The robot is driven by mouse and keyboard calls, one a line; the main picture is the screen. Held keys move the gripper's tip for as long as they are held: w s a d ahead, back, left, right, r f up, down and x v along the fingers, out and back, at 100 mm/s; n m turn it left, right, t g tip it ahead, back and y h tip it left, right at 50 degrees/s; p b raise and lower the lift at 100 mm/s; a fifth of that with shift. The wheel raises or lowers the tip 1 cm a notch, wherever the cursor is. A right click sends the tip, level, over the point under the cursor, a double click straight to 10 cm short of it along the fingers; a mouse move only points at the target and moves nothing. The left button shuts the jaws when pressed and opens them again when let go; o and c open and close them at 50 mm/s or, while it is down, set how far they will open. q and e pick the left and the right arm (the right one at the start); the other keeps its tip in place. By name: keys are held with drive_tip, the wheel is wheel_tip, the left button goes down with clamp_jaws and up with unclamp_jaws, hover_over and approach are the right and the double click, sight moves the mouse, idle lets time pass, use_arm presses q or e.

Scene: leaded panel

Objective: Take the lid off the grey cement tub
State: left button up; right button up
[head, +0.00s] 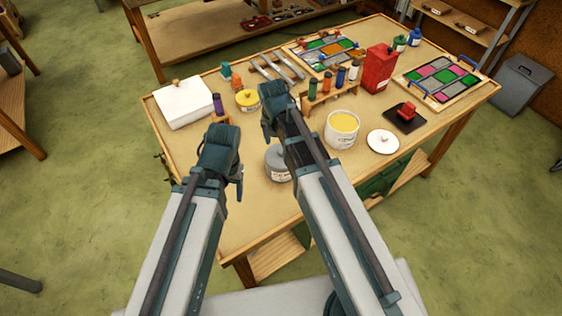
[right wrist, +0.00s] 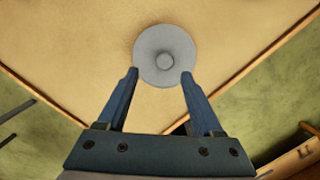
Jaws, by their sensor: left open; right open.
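The grey cement tub (head: 279,168) stands on the table near its front edge, partly hidden behind my right arm in the head view. Its round grey lid (right wrist: 150,63) with a central knob (right wrist: 165,60) is on it, seen from above in the right wrist view. My right gripper (right wrist: 160,73) is open and empty. Its two fingertips appear at the lower edge of the lid, either side of the knob's line; I cannot tell the height between them. My left gripper (head: 222,155) is over the table left of the tub, its fingers mostly hidden.
An open white tub (head: 342,135) with yellow contents stands right of the grey tub, with a white lid (head: 383,141) beside it. A yellow-lidded pot (head: 247,100), a bottle rack (head: 331,96), a red canister (head: 379,68) and a white box (head: 184,104) stand further back.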

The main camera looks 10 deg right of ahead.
sight(281, 150)
drive_tip(key=shift+f, duration=0.1)
drive_tip(key=f+b, duration=0.3)
drive_tip(key=d+f+b, duration=0.1)
drive_tip(key=f+b, duration=0.1)
drive_tip(key=shift+w+d+f, duration=0.1)
drive_tip(key=shift+w, duration=0.15)
clamp_jaws()
idle(0.3)
